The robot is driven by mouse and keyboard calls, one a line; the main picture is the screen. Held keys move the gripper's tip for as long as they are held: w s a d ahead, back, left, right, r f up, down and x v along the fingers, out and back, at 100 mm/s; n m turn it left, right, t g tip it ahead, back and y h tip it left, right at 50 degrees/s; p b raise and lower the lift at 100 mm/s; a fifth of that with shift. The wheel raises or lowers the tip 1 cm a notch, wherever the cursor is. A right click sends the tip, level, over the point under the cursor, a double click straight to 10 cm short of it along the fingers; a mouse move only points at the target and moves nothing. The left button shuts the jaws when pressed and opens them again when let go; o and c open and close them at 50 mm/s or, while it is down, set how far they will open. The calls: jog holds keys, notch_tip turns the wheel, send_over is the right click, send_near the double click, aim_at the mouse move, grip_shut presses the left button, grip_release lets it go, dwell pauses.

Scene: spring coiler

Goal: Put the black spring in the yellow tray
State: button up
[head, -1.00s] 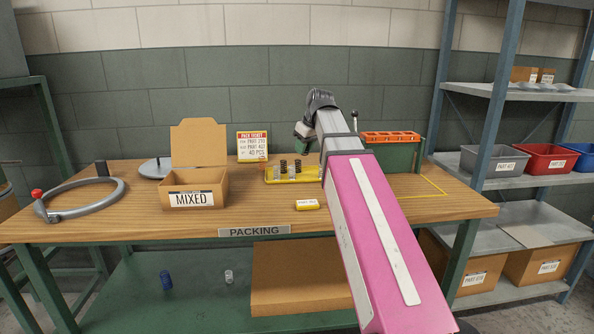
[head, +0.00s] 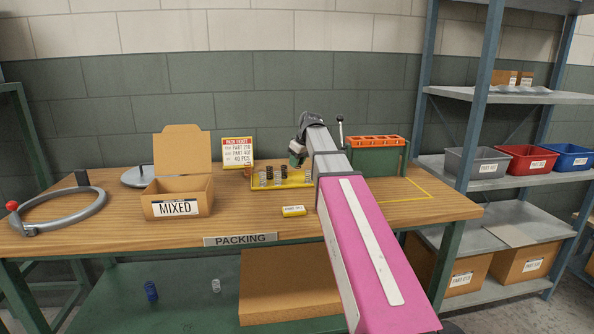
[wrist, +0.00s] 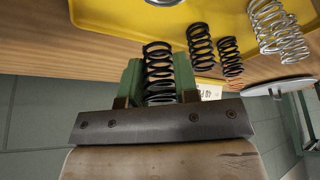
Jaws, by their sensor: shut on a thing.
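My gripper (wrist: 159,85) is shut on a black spring (wrist: 158,62), which stands out between the green fingers in the wrist view. The yellow tray (wrist: 110,12) lies beyond the held spring, with a strip of wooden table showing between them. Two more black springs (wrist: 200,46) and silver springs (wrist: 268,25) stand in that view at the tray's side. In the head view the yellow tray (head: 262,187) sits on the table with several springs on it. My arm hides its right end, and the fingers and held spring cannot be made out there.
A cardboard box marked MIXED (head: 177,196) stands left of the tray, with a ring-shaped tool (head: 60,215) further left. A ticket stand (head: 237,152) is behind the tray. A small yellow block (head: 293,211) lies in front. A green box with orange top (head: 376,150) stands right.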

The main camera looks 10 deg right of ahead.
aim_at(298, 168)
jog(key=shift+f, duration=1.75)
jog(key=o, duration=0.7)
jog(key=shift+f, duration=0.1)
jog(key=v, duration=1.2)
